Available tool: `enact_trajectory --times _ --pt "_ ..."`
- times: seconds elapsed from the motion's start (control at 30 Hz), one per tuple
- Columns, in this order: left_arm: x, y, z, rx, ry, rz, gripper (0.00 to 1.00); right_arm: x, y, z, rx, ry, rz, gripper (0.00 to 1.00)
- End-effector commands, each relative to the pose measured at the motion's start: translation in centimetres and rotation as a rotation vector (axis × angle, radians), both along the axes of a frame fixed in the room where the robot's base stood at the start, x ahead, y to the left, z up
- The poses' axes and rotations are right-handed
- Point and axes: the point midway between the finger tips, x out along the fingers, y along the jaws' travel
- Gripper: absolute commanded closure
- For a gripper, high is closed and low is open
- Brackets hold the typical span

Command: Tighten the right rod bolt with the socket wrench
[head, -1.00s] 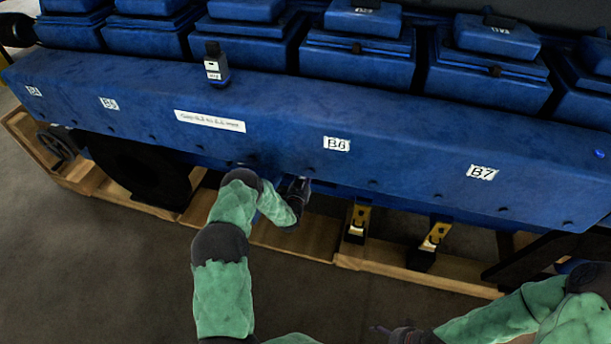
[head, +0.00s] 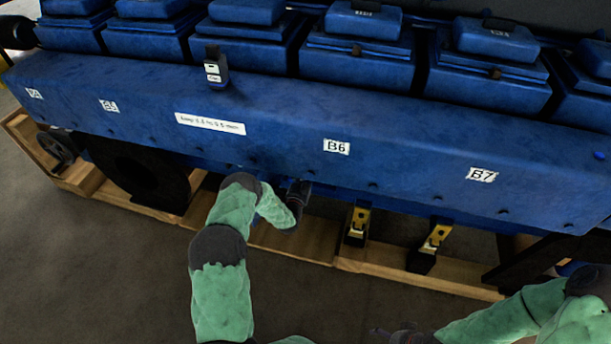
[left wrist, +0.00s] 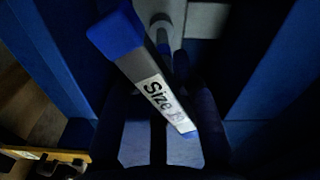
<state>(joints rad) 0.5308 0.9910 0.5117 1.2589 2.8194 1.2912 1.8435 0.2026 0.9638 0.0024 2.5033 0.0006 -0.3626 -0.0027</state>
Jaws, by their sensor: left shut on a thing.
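In the left wrist view, a socket wrench (left wrist: 143,75) with a blue end, a grey body and a white label reading "Size" lies slantwise between the dark fingers of my left gripper (left wrist: 168,118), which is shut on it. Beyond it is a pale grey rod-like part (left wrist: 163,30) inside the dark blue engine opening. I cannot make out the right rod bolt or whether the wrench touches it. In the head view, my left gripper (head: 298,192) is at the lower edge of the engine, below the B6 label. My right gripper (head: 397,333) is low, away from the engine; its jaw state is unclear.
The blue engine block (head: 270,120) spans the view, with a small dark device (head: 215,66) on its ledge. Below stand wooden beams (head: 300,240) and two yellow-and-black supports (head: 358,222). In the left wrist view, blue walls flank the opening. Grey floor is clear in front.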

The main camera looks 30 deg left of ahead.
Motion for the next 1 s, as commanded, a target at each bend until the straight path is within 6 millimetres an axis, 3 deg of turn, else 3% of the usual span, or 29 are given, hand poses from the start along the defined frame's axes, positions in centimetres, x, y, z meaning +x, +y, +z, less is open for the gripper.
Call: enact_trajectory --times 0.37,1.0 --pt "-0.3 0.0 0.2 0.000 -0.004 0.001 1.00 0.0 0.0 0.3 0.000 0.000 0.000 0.00" --pt "-3.3 -0.8 0.2 0.000 -0.002 0.000 1.00 0.0 0.0 1.9 0.000 0.000 0.000 0.00"
